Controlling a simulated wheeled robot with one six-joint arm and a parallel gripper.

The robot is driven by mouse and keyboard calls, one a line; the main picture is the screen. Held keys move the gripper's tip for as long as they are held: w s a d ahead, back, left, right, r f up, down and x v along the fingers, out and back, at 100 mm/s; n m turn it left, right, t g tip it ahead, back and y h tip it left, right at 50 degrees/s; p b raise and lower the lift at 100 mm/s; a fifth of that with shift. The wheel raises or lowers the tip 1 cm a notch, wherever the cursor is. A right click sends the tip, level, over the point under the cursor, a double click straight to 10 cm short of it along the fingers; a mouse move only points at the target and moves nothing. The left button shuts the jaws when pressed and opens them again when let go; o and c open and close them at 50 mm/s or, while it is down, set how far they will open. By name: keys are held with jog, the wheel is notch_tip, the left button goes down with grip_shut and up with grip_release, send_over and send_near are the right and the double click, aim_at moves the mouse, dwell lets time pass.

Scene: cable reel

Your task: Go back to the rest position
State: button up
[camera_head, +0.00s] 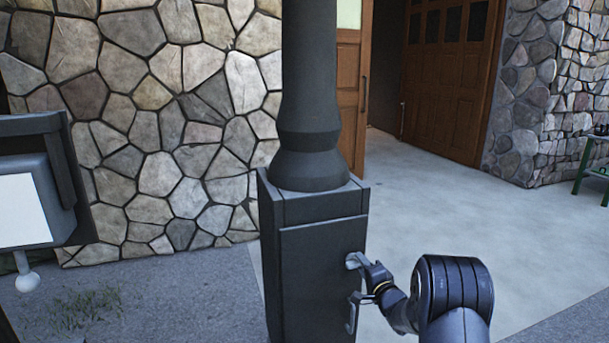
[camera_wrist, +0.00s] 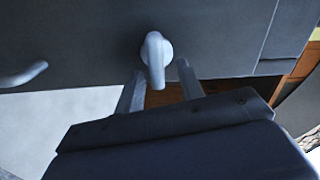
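My gripper (camera_head: 370,283) is at the right face of the dark post base (camera_head: 305,270) in the head view. A grey upper hook (camera_head: 355,260) and a lower hook (camera_head: 352,318) stick out from that face. In the wrist view, my two gripper fingers (camera_wrist: 160,68) are spread apart. A light grey hook (camera_wrist: 156,62) shows in the gap between them, with space on both sides. Another hook (camera_wrist: 24,75) is at the left edge. I see nothing held, and no cable is visible.
A stone wall (camera_head: 150,120) stands behind the post. A grey box with a white panel (camera_head: 22,210) is at the left. A wooden door (camera_head: 450,75) and a green-legged table (camera_head: 588,165) are at the back right. Paving (camera_head: 450,215) right of the post is clear.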

jog(key=n+b, duration=0.1)
jog(key=n, duration=0.2)
jog(key=shift+a+r, duration=0.1)
jog(key=shift+r, duration=0.1)
